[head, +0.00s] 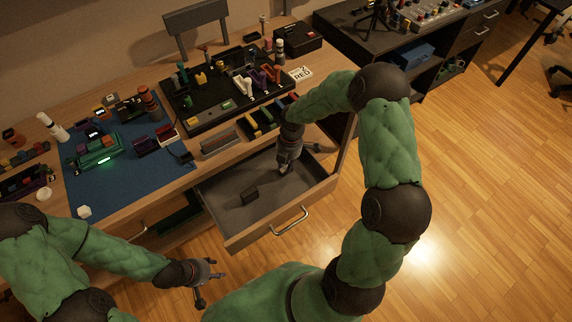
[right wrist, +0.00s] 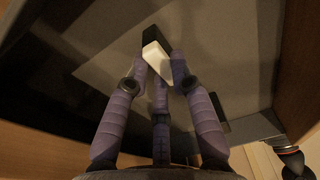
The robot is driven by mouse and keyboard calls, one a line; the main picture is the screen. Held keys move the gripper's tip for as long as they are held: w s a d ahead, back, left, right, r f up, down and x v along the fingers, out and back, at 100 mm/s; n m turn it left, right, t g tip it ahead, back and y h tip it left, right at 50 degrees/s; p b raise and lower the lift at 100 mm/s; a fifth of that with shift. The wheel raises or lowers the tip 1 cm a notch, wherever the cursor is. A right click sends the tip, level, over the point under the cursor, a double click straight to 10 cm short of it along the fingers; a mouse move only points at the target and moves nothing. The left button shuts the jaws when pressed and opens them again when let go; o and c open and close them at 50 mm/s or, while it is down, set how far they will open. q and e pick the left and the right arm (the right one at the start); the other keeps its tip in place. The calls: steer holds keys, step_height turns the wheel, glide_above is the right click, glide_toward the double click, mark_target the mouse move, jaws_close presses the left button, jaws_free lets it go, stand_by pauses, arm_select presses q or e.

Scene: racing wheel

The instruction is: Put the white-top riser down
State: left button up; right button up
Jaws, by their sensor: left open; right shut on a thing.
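The white-top riser (right wrist: 157,58) is a small block with a white top and a dark body, seen between my right gripper's fingers in the right wrist view. My right gripper (head: 285,172) is shut on it, pointing down inside the open drawer (head: 218,205). A small pale patch of the riser shows at the fingertips in the head view. I cannot tell whether the riser touches the drawer floor. My left gripper (head: 211,276) is open and empty, low in front of the desk, left of the drawer.
The drawer has a metal handle (head: 290,222). The desktop above holds a blue mat (head: 120,190), a black board with parts and several small bins.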

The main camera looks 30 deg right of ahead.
steer(key=shift+f, duration=0.15)
steer(key=o, duration=0.9)
steer(key=shift+o, duration=0.2)
step_height(320, 180, up, 12)
steer(key=d+p, duration=0.1)
steer(key=p, duration=0.3)
steer(key=shift+d, duration=0.2)
steer(key=shift+w, duration=0.1)
